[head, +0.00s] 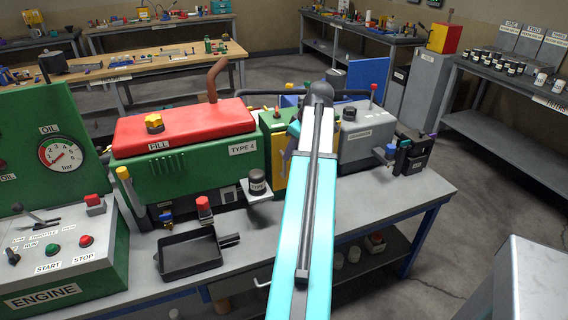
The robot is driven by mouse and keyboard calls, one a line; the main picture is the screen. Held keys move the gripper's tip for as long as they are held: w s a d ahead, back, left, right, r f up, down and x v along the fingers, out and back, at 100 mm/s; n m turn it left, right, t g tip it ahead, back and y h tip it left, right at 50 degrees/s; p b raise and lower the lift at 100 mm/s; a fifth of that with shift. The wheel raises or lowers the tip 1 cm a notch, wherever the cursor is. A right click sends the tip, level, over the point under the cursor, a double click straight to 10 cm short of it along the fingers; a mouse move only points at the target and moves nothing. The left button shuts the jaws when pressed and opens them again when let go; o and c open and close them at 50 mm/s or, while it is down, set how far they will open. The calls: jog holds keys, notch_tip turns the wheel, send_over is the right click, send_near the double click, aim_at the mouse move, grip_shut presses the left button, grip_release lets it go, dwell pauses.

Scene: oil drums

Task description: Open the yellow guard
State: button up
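The yellow guard (279,158) stands upright between the green engine (190,152) and the grey unit (362,140) on the workbench. My arm crosses in front of its right side and hides part of it. The guard looks closed, but this is hard to tell at this size. My arm reaches forward from the bottom of the picture to a dark joint beside and above the guard. My gripper does not show clearly; it seems hidden behind the arm. I cannot tell whether it touches the guard.
A black drain pan (190,254), a red-capped item (204,209) and a black-capped jar (257,184) stand in front of the engine. An engine control panel (62,258) stands at left. The bench (390,200) is clear at front right. A grey cabinet (515,285) stands at lower right.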

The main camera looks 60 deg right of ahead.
aim_at(284, 175)
jog(key=shift+p+x, duration=0.55)
jog(key=shift+x, duration=3)
grip_shut()
